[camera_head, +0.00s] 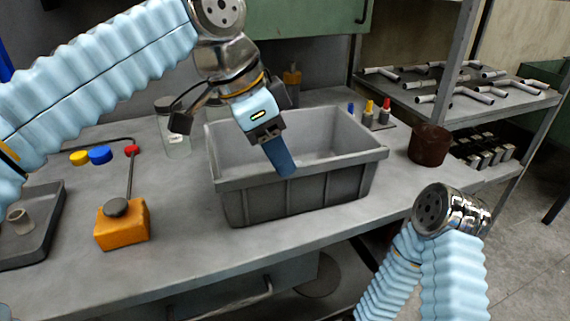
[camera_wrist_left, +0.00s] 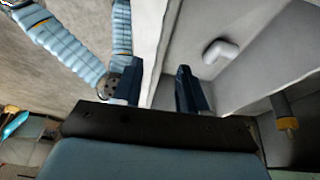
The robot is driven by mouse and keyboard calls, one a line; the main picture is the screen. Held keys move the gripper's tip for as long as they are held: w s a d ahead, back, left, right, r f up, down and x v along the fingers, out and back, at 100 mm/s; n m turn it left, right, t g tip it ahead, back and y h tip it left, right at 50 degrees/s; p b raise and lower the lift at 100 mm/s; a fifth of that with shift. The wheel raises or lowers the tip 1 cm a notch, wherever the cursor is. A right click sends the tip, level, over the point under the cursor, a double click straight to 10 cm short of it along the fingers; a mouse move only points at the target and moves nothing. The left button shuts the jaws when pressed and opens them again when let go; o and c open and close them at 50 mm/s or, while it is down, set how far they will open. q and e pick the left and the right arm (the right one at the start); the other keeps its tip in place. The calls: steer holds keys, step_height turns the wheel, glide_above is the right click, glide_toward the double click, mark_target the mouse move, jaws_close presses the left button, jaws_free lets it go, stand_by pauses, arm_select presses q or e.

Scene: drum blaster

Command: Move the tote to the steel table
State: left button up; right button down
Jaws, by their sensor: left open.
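The grey tote (camera_head: 345,182) stands upright on a grey bench top (camera_head: 190,235), with its open side up. My left gripper (camera_head: 283,165) is at the tote's near long wall, pointing down. In the left wrist view the left gripper (camera_wrist_left: 160,92) is open, with one dark blue finger on each side of the tote's wall (camera_wrist_left: 153,45). The jaws are not closed on it. A pale pipe-like piece (camera_wrist_left: 220,50) shows beyond the wall in that view. My right arm is at lower right, but its gripper is not visible. I cannot tell which surface is the steel table.
An orange box (camera_head: 122,228) with a rod and a dark tray (camera_head: 35,240) are on the left. A shelf rack (camera_head: 460,105) with pipe fittings stands at right.

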arm_select(q)
steer(key=shift+x, duration=1.9)
jaws_close()
